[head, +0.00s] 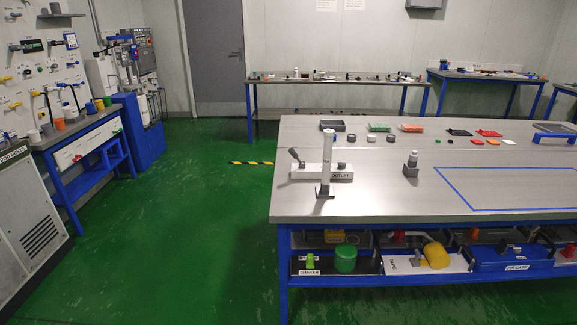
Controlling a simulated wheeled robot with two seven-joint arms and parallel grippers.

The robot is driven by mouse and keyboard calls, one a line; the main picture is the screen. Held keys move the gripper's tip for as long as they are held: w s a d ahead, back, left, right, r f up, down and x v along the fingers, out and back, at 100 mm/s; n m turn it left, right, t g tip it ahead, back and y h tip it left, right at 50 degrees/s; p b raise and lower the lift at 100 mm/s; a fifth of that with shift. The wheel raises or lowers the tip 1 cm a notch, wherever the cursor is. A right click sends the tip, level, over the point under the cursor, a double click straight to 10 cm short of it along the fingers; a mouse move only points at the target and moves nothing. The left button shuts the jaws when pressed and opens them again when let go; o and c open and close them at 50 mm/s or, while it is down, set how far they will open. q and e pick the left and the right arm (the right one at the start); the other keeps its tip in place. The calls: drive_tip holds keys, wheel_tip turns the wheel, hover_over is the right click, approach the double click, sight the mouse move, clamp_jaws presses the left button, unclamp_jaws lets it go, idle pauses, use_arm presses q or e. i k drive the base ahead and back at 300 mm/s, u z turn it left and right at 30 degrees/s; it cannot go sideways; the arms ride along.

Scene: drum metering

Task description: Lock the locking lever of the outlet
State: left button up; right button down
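The outlet (310,173) is a low white block with an "OUTLET" label, near the left edge of the large grey-topped table. Neither of my grippers is in view.
A grey bottle-like object (411,164) stands right of the outlet. Blue tape (500,210) outlines an empty area of the tabletop (400,200).

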sight(293, 153)
drive_tip(key=u, duration=0.7)
drive_tip(key=i, duration=1.9)
drive_tip(key=z, duration=0.75)
